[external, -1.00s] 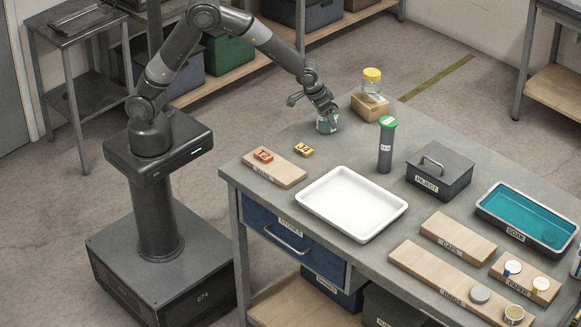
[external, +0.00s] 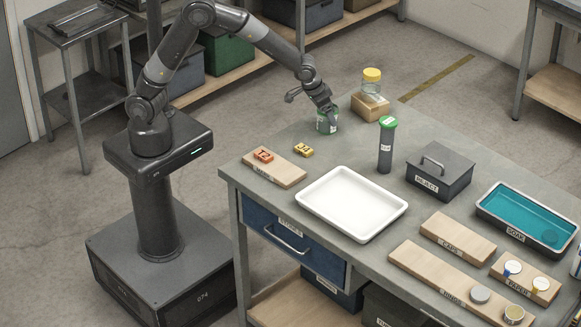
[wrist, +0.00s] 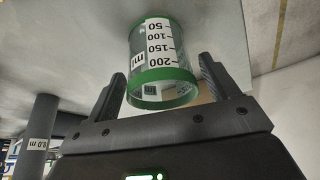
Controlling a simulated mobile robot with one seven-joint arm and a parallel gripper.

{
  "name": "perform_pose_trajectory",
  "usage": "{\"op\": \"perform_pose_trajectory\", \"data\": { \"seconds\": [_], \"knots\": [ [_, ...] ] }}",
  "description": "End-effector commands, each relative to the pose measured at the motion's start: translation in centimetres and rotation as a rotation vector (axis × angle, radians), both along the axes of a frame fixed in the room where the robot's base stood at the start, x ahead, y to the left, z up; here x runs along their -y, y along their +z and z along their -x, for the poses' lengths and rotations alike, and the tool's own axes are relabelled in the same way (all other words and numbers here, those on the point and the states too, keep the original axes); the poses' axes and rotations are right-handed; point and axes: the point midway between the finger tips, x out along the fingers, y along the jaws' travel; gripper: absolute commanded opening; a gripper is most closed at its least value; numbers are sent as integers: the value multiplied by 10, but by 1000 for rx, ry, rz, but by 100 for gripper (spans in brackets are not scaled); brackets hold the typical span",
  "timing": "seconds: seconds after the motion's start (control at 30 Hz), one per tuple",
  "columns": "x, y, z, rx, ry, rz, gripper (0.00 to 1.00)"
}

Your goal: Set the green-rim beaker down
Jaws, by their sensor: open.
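The green-rim beaker (external: 327,122) stands at the back left of the bench in the external view, with its base on the bench top as far as I can see. In the wrist view the beaker (wrist: 160,62) shows its green rim and a white scale marked in ml. My gripper (external: 329,108) is at the beaker's upper part in the external view. In the wrist view my gripper (wrist: 165,88) is open, with one finger on each side of the rim and visible gaps between fingers and glass.
A yellow-capped bottle (external: 371,84) stands on a wooden block (external: 370,108) just behind the beaker. A green-capped dark cylinder (external: 386,147) stands to the right.

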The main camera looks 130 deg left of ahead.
Motion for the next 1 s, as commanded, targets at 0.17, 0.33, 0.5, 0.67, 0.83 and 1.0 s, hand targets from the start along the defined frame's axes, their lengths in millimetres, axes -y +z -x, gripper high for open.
{"op": "perform_pose_trajectory", "data": {
  "seconds": [0.17, 0.33, 0.5, 0.67, 0.83, 1.0],
  "knots": [
    [13, 35, 4, 5, -1, -2, 80],
    [25, 65, 9, 4, -2, -1, 80],
    [33, 85, 13, 2, 0, 0, 80],
    [36, 93, 15, 1, 1, 1, 80],
    [36, 94, 15, 0, 1, 1, 80],
    [46, 99, 13, 7, -19, 5, 80]
  ]
}}
